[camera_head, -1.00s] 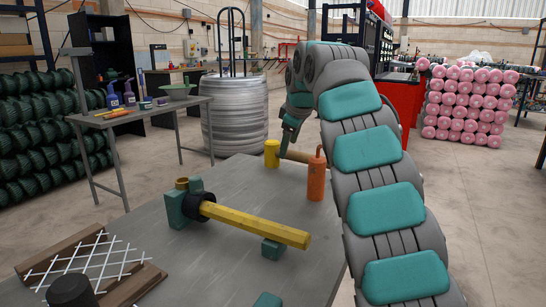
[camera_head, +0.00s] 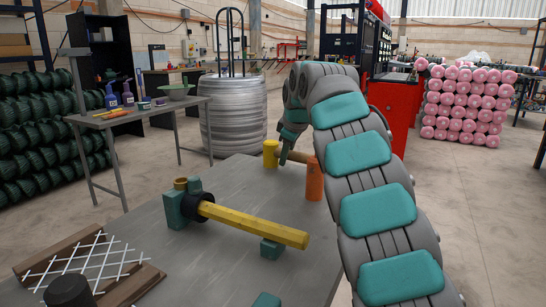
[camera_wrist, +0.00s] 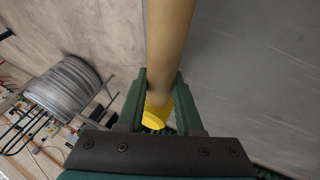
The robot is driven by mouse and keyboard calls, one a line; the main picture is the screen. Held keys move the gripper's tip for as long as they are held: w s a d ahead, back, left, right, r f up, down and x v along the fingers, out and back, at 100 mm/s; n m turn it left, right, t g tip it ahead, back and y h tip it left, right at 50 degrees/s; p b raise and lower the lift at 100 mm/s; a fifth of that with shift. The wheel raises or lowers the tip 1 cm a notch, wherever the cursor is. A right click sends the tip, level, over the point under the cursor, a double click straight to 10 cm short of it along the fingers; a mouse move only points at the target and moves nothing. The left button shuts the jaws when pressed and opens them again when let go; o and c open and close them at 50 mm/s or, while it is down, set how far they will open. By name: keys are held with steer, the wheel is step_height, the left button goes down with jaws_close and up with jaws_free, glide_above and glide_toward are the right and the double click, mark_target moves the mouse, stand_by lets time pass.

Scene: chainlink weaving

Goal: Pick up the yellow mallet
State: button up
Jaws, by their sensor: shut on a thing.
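The yellow mallet has a yellow cylindrical head (camera_head: 271,153) and a tan wooden handle (camera_head: 298,157). It is at the far edge of the grey table, and the handle runs right toward an orange cylinder (camera_head: 314,181). My gripper (camera_head: 284,159) is at the handle, close to the yellow head. In the wrist view, the dark green fingers of my gripper (camera_wrist: 160,90) are on either side of the tan handle (camera_wrist: 169,40), shut on it. The yellow head (camera_wrist: 156,113) shows beyond the fingers. I cannot tell whether the mallet is off the table.
A bar-like yellow handle with a black head (camera_head: 248,222) rests on teal blocks on the grey table (camera_head: 210,262). A white mesh on brown wood (camera_head: 92,264) is at front left. A side table with bottles (camera_head: 140,112) and a wire coil (camera_head: 234,118) stand behind.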

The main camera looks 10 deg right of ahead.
jaws_close()
stand_by(0.8)
